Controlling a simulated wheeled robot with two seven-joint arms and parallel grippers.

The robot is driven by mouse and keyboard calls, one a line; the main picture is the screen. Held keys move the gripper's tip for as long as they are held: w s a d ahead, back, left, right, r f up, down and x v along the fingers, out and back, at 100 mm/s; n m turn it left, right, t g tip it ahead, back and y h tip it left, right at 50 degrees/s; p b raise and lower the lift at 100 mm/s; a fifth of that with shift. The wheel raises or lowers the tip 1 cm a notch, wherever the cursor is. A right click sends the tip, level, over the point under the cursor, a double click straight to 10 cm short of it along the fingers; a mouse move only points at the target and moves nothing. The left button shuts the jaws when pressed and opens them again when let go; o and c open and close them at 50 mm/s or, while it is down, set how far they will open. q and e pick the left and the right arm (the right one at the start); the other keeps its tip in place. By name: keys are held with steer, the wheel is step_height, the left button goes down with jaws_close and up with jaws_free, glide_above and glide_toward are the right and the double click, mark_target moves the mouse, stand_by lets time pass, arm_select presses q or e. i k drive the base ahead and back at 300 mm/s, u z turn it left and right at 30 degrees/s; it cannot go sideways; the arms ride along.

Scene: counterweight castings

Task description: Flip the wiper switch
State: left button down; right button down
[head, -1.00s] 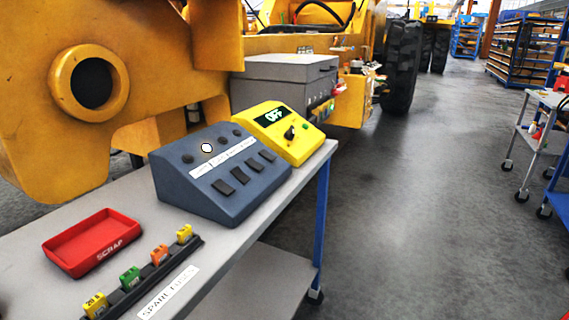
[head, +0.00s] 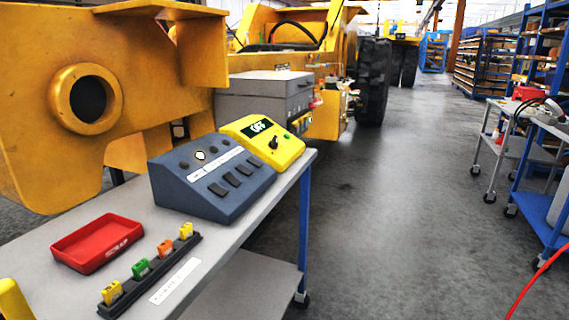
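A dark blue-grey switch box (head: 212,178) stands on the grey cart. Its sloped face has several black rocker switches (head: 232,178), a row of round indicators with one lit white (head: 200,155), and a white label strip too small to read; I cannot tell which rocker is the wiper switch. A yellow box (head: 264,140) with a display reading OFF, a black knob and a green button stands right behind it. Neither gripper can be made out. A yellow piece at the lower left edge is cut off, and I cannot tell what it is.
A red scrap tray (head: 97,243) and a black rack of fuses (head: 150,272) lie on the cart top (head: 62,222) in front. A grey case (head: 265,92) and large yellow machine parts stand behind. Open floor (head: 400,190) lies to the right, with a shelf cart and red cable beyond.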

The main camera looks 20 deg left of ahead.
mark_target(251, 160)
steer(key=i, duration=0.95)
steer(key=u, duration=1.75)
